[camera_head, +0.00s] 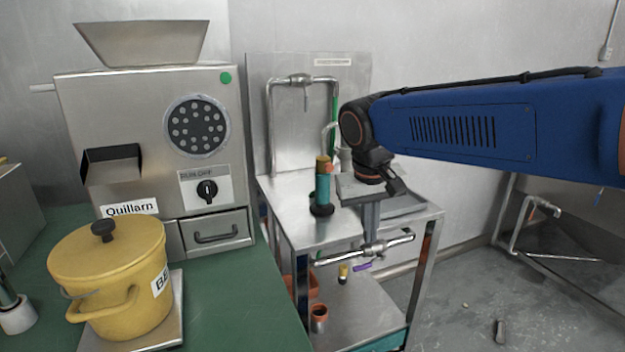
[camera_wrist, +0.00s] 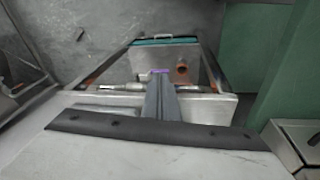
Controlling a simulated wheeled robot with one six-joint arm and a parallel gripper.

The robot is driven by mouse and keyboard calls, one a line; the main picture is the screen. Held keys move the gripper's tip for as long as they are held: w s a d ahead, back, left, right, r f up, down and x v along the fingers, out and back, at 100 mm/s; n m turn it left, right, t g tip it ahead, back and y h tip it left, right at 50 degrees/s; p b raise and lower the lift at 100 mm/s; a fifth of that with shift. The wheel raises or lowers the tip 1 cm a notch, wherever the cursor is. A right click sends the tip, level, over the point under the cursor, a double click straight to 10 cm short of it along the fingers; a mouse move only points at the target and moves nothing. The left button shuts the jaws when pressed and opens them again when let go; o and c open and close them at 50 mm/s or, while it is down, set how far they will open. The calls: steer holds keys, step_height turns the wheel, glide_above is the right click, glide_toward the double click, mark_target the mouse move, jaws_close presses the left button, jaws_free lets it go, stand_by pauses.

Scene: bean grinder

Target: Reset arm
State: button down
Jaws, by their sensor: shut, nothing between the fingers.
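My arm reaches in from the right in the head view, its blue link level. My gripper (camera_head: 371,238) points down in front of the steel stand (camera_head: 285,215), with its fingers together and nothing between them. In the wrist view my gripper (camera_wrist: 160,80) also shows shut, its dark fingers side by side. The bean grinder (camera_head: 150,130), a steel box with a hopper on top and a knob, stands to the left, well apart from my gripper.
A yellow lidded pot (camera_head: 110,275) stands on a plate on the green counter (camera_head: 240,320). Floor to the right is mostly clear.

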steer(key=s+d+f+t, duration=0.1)
steer(key=s+d+f, duration=0.2)
steer(key=s, duration=0.3)
steer(key=s+d+f+y, duration=0.1)
steer(key=s+d+f, duration=0.3)
steer(key=s+d, duration=0.1)
steer(key=s+d+f+m+t, duration=0.1)
steer(key=s+d+f, duration=0.2)
steer(key=s, duration=0.4)
steer(key=shift+s+d+f+t, duration=0.25)
steer(key=shift+s+d+t, duration=0.1)
steer(key=shift+d, duration=0.5)
steer(key=c, duration=2.4)
jaws_free()
steer(key=shift+c, duration=0.2)
